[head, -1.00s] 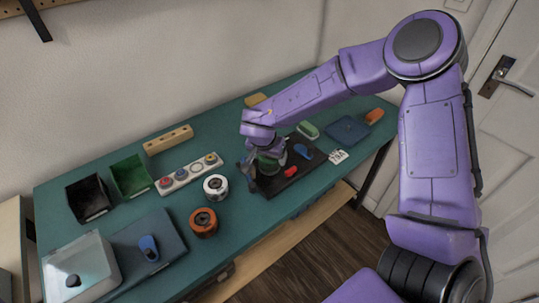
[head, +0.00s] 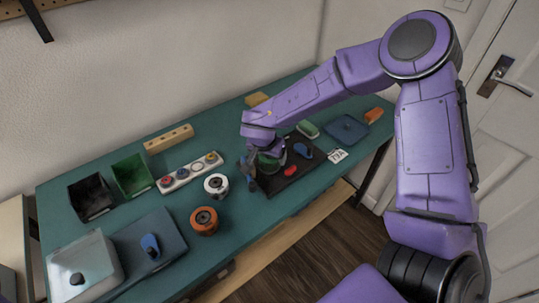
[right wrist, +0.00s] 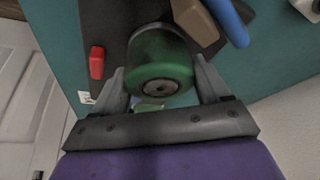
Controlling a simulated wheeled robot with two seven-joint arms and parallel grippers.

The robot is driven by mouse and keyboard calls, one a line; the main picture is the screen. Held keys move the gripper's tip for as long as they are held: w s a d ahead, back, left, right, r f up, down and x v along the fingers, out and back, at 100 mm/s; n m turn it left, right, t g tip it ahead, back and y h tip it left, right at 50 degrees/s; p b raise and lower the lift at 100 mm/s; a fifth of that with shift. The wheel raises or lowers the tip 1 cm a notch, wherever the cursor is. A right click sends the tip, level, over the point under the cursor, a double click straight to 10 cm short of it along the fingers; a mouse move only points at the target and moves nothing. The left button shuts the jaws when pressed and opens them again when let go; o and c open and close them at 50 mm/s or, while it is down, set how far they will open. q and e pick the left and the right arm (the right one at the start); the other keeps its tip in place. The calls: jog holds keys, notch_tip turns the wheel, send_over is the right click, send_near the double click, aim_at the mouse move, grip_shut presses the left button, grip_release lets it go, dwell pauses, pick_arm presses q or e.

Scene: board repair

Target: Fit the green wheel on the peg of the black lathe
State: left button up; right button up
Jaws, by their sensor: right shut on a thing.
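The black lathe (head: 300,172) sits on the right half of the green table, with a red part (head: 291,171) and a blue part (head: 303,150) on it. My right gripper (right wrist: 160,88) is shut on the green wheel (right wrist: 160,68), with one finger on each side. In the head view the green wheel (head: 268,163) is partly hidden by the gripper, at the left end of the lathe. The wheel's round face and dark centre show in the right wrist view. The peg is hidden, so I cannot tell whether the wheel is on it. My left gripper is not in view.
Left of the lathe stand a white-rimmed wheel (head: 216,185) and an orange wheel (head: 204,221). Behind them is a white strip with coloured knobs (head: 190,173). A black bin (head: 91,198) and a green bin (head: 132,175) stand farther left. A white card (head: 337,156) lies right of the lathe.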

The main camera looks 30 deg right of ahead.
jog(key=shift+f, duration=0.1)
dwell(0.3)
jog(key=o, duration=1.1)
notch_tip(320, 180, up, 7)
jog(key=p, duration=0.9)
jog(key=shift+p, duration=0.35)
